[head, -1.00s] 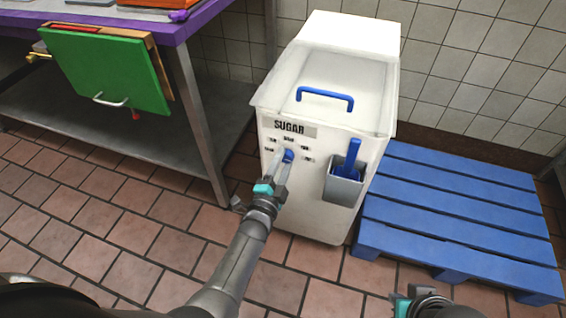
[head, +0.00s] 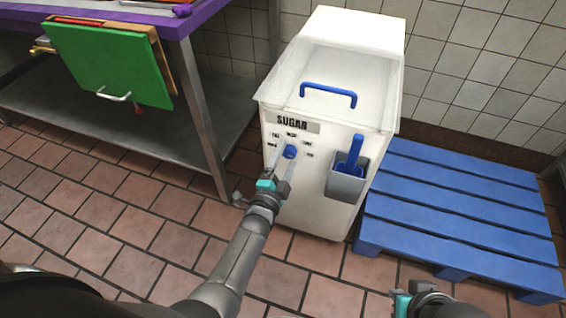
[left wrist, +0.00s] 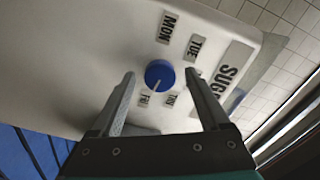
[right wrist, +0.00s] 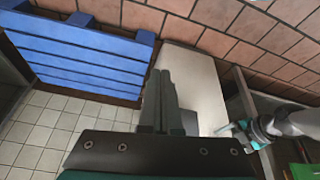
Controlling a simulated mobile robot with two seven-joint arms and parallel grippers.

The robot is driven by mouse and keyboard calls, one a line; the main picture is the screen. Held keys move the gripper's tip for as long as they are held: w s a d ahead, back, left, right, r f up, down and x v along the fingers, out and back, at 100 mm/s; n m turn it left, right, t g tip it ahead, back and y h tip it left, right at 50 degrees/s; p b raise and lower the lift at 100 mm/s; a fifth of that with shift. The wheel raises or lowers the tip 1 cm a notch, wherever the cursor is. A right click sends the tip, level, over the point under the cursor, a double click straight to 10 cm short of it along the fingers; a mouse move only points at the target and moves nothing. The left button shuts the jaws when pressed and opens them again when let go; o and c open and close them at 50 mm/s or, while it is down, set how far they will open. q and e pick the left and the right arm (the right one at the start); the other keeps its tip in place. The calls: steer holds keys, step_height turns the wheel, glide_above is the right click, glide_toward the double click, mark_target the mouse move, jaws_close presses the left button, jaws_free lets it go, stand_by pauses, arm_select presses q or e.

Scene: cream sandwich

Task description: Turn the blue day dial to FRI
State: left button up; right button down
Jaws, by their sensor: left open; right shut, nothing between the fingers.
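The blue day dial (head: 290,152) is on the front of the white sugar bin (head: 313,204). In the left wrist view the dial (left wrist: 158,73) has a white pointer line aimed down and slightly left, at the FRI label (left wrist: 149,98). The MON (left wrist: 168,27), TUE (left wrist: 195,46) and THU (left wrist: 171,99) labels also show; a finger hides most of another label. My left gripper (head: 282,170) is open in front of the dial, its fingers apart on either side with a gap to it. My right gripper (right wrist: 164,85) is shut and empty, away from the bin front.
A grey holder (head: 344,187) with a blue scoop hangs right of the dial. A blue pallet (head: 450,212) lies right of the bin. A purple-edged table (head: 190,22) with a green board (head: 105,62) stands left. Tiled floor (head: 150,215) is open in front.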

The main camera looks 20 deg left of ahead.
arm_select(q)
steer(key=shift+s, duration=0.45)
steer(key=s+p, duration=0.5)
steer(key=s, duration=0.9)
steer(key=shift+s+a, duration=0.15)
steer(key=shift+a, duration=0.15)
arm_select(e)
step_height(320, 180, down, 10)
steer(key=s+g, duration=0.1)
steer(key=s, duration=0.1)
steer(key=shift+s+d+g, duration=0.2)
steer(key=shift+s+g, duration=0.05)
steer(key=shift+g, duration=0.15)
